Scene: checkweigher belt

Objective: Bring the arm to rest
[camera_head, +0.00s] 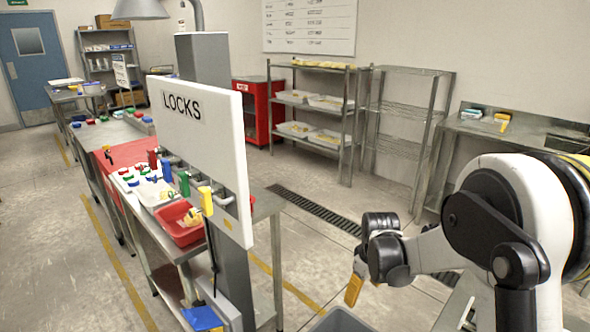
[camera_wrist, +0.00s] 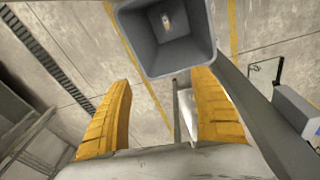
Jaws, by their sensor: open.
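My gripper (camera_wrist: 160,112) has two yellow fingers spread wide apart in the wrist view, with nothing between them. It points down over the floor and the near edge of a grey bin (camera_wrist: 204,48). In the head view my gripper (camera_head: 354,290) hangs at the end of my white and black arm, at the lower right. The grey bin also shows there at the bottom edge (camera_head: 340,320), just below the fingers. A small pale object (camera_wrist: 166,20) lies inside the bin; I cannot tell what it is.
Wire shelves (camera_head: 405,110) and a side bench (camera_head: 520,128) stand at the back right. The floor with a drain grate (camera_head: 315,208) is clear between them.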

